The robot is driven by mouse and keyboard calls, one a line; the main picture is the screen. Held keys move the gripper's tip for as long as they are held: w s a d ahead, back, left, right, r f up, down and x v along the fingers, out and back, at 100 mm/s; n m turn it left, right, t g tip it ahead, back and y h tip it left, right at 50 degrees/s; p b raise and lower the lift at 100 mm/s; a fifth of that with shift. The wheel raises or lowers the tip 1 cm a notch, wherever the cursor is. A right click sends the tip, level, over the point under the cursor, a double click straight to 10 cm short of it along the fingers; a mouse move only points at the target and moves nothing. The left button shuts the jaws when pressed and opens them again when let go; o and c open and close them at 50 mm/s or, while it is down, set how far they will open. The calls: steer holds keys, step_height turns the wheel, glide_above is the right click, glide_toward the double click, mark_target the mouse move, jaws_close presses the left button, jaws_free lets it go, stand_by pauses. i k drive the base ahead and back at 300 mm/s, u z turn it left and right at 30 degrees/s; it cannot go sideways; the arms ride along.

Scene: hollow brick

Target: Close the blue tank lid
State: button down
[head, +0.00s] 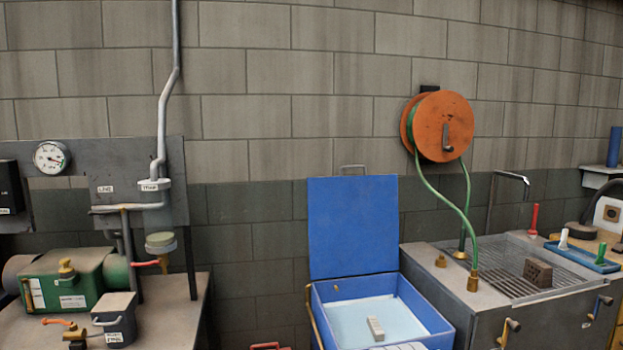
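The blue tank (440,325) stands on the floor against the wall, right of the middle in the head view. Its blue lid (352,225) is open and stands upright at the tank's back edge, with a grey handle (352,168) on its top edge. Inside the tank is a pale blue-white surface (350,313) with a small light grey block (375,328) on it. The tank's front is cut off by the picture's lower edge. My gripper is not in view.
A grey sink bench (440,275) with a drain grate stands close against the tank's right. An orange hose reel (440,127) hangs above it, its green hose (440,198) running down. Left is a workbench (185,310) with a green machine (75,280). A brass-coloured rod (312,318) runs along the tank's left side.

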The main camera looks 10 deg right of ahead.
mark_target(353, 221)
steer(key=z, duration=0.45)
steer(key=k, duration=0.25)
steer(key=u, duration=1.1)
steer(key=i, duration=1.8)
steer(key=z, duration=0.45)
